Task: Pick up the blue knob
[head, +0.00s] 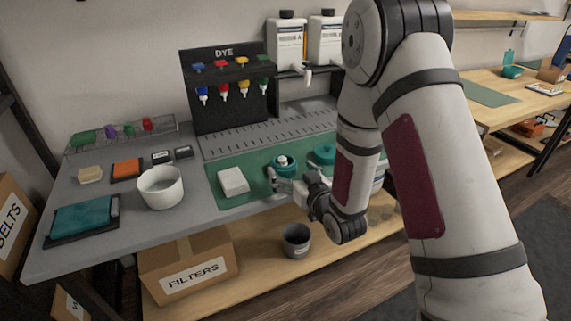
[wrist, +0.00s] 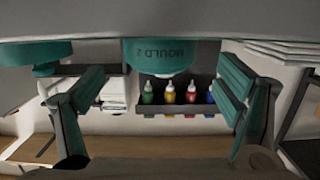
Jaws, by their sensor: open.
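The small blue knob (head: 197,68) sits at the left end of the row of coloured knobs on top of the black DYE rack (head: 222,105). I cannot make it out in the wrist view. My gripper (wrist: 161,88) is open, with its teal-padded fingers wide apart. In the head view my gripper (head: 288,184) is low at the front of the green mat, well below and to the right of the blue knob. A teal mould (wrist: 160,57) marked MOULD 2 shows between the fingers in the wrist view, and I see no grip on it.
Red (head: 220,64), yellow (head: 242,61) and green (head: 263,58) knobs stand beside the blue one. Dye bottles (head: 223,90) hang below. A white block (head: 233,181) and teal moulds (head: 285,170) are on the green mat (head: 250,205). A white bowl (head: 161,188) stands left.

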